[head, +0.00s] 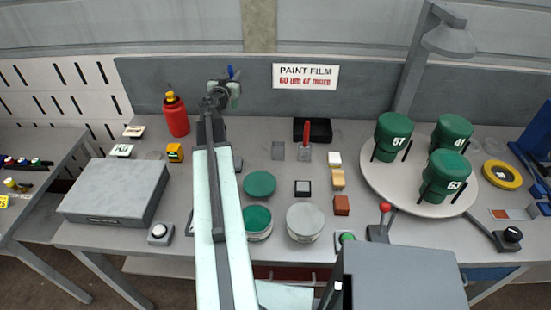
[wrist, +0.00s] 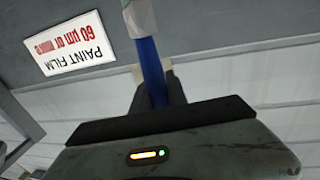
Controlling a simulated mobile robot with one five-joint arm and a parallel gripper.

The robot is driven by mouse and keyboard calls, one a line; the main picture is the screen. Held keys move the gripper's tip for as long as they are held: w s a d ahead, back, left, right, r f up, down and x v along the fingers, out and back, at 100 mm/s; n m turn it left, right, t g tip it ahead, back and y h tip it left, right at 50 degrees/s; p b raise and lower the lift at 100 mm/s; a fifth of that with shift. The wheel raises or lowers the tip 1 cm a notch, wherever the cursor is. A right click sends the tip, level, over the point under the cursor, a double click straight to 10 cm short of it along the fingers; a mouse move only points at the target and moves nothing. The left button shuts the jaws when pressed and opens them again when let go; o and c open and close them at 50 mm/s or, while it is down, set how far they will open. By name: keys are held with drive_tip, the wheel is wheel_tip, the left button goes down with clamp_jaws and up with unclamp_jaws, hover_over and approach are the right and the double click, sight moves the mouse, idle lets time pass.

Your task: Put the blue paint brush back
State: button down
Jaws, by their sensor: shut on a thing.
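My gripper (head: 233,84) is raised at the back of the bench, in front of the grey back panel. In the wrist view my gripper (wrist: 155,88) is shut on the blue paint brush (wrist: 149,62), whose blue handle runs up from between the fingers. A pale part (wrist: 138,16) joins the handle at the top edge of that view. In the head view only a small blue bit of the brush (head: 231,72) shows above my gripper. The rest of the brush is hidden or too small to tell.
A red bottle (head: 176,116) stands left of my arm. A black tray (head: 322,130) with a red-handled tool (head: 306,136) lies right of it. Green containers (head: 393,137) stand on a round turntable (head: 376,186). A lamp (head: 450,40) rises behind. A sign (head: 306,77) hangs on the panel.

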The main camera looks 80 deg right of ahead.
drive_tip(key=s+a+f+m+g+y+b, duration=0.25)
drive_tip(key=s+m+g, duration=0.2)
drive_tip(key=s, duration=0.25)
drive_tip(key=s+a+f+m+g+y+b, duration=0.1)
drive_tip(key=s+a+f+m+g+y, duration=0.15)
drive_tip(key=s+a+g, duration=0.35)
drive_tip(key=s+a+f+m+g+y+b, duration=0.1)
drive_tip(key=s+m+g+y+b, duration=0.2)
drive_tip(key=s, duration=0.5)
wheel_tip(320, 180, down, 10)
drive_tip(key=b, duration=0.9)
drive_tip(key=shift+s+f+m, duration=0.15)
drive_tip(key=shift+f+m, duration=0.1)
drive_tip(key=shift+m, duration=0.15)
drive_tip(key=c, duration=1.3)
unclamp_jaws()
drive_tip(key=shift+g, duration=0.25)
drive_tip(key=shift+r, duration=0.25)
drive_tip(key=v, duration=1.2)
drive_tip(key=shift+f, duration=0.1)
